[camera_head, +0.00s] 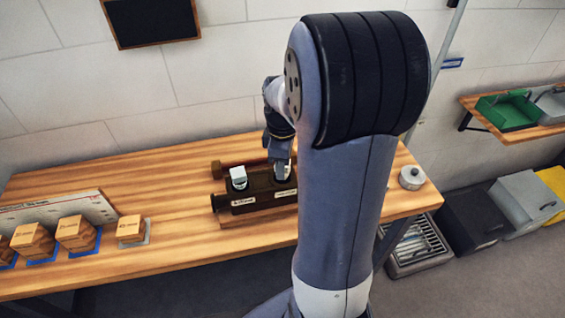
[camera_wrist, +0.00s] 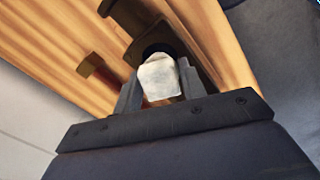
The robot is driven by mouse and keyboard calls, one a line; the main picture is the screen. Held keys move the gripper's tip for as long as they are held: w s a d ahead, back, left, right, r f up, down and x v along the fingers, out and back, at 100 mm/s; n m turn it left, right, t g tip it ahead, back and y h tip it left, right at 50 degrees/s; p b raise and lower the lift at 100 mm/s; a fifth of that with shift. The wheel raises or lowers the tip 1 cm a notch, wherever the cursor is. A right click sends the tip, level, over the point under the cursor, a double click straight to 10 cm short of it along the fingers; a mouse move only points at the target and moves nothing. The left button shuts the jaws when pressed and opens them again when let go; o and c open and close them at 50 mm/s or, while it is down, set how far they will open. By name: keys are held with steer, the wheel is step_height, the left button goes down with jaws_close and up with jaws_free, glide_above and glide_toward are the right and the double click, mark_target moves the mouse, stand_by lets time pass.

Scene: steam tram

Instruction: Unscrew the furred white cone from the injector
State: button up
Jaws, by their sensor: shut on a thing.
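The dark brown injector (camera_head: 262,196) lies on the wooden bench near the wall, with small pale labels on its front. A white piece (camera_head: 238,175) stands on its left end. My gripper (camera_head: 282,170) points down at its right part, partly hidden by my arm. In the wrist view my gripper (camera_wrist: 156,88) is shut on the whitish, rough-surfaced cone (camera_wrist: 158,78), one finger on each side. The cone sits at a dark round opening in the injector (camera_wrist: 133,20). I cannot tell how far it is screwed in.
Several wooden blocks (camera_head: 77,232) on blue pads stand at the bench's left, before a white printed board (camera_head: 92,206). A small metal pot (camera_head: 411,178) stands at the right end. Bare bench (camera_head: 170,187) lies between blocks and injector. A green tray (camera_head: 508,111) sits on a right shelf.

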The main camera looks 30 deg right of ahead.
steer(key=shift+r+p, duration=2.1)
steer(key=shift+r, duration=0.65)
steer(key=shift+f, duration=0.1)
